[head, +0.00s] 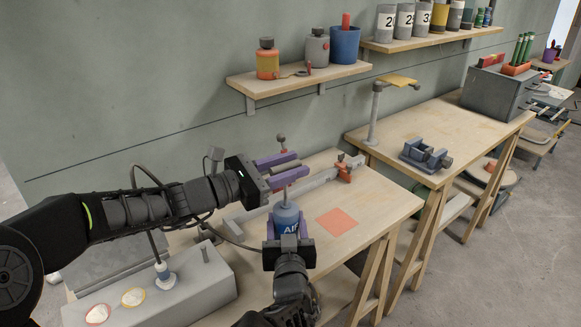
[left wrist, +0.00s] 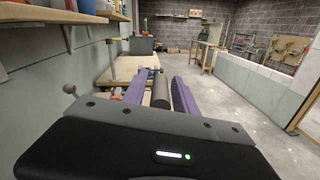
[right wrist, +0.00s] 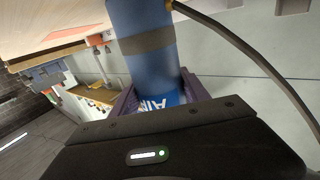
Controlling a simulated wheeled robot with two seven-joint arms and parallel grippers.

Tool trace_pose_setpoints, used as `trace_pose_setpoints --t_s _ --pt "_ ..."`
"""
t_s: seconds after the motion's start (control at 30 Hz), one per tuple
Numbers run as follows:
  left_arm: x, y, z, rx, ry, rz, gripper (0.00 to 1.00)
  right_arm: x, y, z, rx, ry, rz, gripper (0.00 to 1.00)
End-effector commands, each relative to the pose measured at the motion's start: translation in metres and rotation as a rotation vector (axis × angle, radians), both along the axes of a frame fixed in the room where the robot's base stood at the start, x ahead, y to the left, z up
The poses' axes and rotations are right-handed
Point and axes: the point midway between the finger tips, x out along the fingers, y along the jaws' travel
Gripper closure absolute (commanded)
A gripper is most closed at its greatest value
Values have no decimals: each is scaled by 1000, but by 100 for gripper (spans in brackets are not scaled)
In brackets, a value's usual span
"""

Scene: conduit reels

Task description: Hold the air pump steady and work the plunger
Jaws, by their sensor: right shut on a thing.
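The air pump (head: 287,221) is a blue upright cylinder with white lettering, standing over the workbench. My right gripper (head: 288,232) is shut on its body, and the right wrist view shows the blue barrel (right wrist: 145,45) with a grey band between the purple fingers. A thin rod rises from the pump to a grey plunger handle (left wrist: 160,90). My left gripper (head: 288,170) is at the handle, its purple fingers on either side of it. In the left wrist view a gap shows beside the handle, so the fingers look open around it. The pump's base is hidden behind my right gripper.
An orange square (head: 338,222) lies on the workbench (head: 375,207) right of the pump. A grey box (head: 190,285) with round coloured pads stands at front left. A blue-grey vise (head: 425,156) is on the farther bench. A wall shelf (head: 300,80) holds containers above.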

Motion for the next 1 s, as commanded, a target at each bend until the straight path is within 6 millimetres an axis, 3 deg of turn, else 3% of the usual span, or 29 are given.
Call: trace_pose_setpoints --t_s 0.47,0.67,1.0 --pt "-3 6 -1 1 2 1 59 0 0 -1 -1 2 1 100" --pt "-17 31 -1 2 1 5 59 0 0 -1 -1 2 1 100" --pt "-50 90 -1 1 1 3 59 0 0 -1 -1 1 1 100"
